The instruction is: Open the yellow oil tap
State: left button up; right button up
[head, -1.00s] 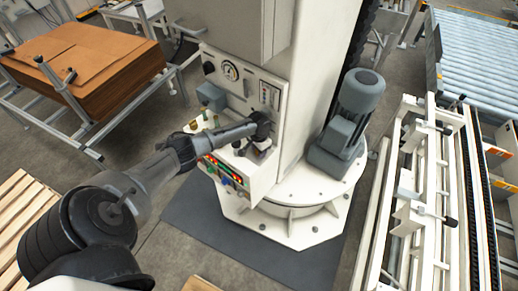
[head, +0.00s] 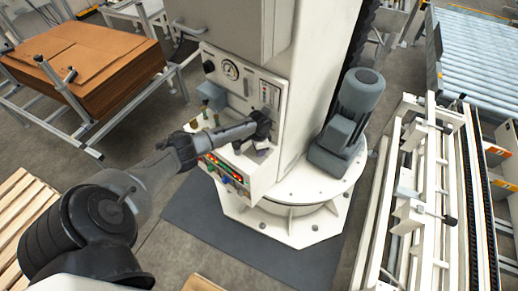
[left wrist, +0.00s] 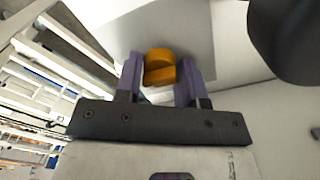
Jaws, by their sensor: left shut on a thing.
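The yellow oil tap (left wrist: 160,66) shows in the left wrist view as an orange-yellow rounded knob with a raised bar across it. My left gripper (left wrist: 160,75) has its two purple-grey fingers on either side of the knob and is shut on it. In the head view my left gripper (head: 258,150) is at the right part of the control ledge at the column's base. There the gripper and arm hide the tap. My right gripper is in neither view.
The white column carries a pressure gauge (head: 230,69) and a control box with lit buttons (head: 222,172). A grey motor (head: 345,120) stands right of the column. Brown cardboard sheets (head: 85,60) lie at the upper left, a wooden pallet (head: 28,215) at the left.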

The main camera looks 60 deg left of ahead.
pick_arm(q)
jog(key=o, duration=0.9)
jog(key=shift+r, duration=0.15)
notch_tip(320, 180, up, 14)
jog(key=shift+f, duration=0.2)
dwell(0.4)
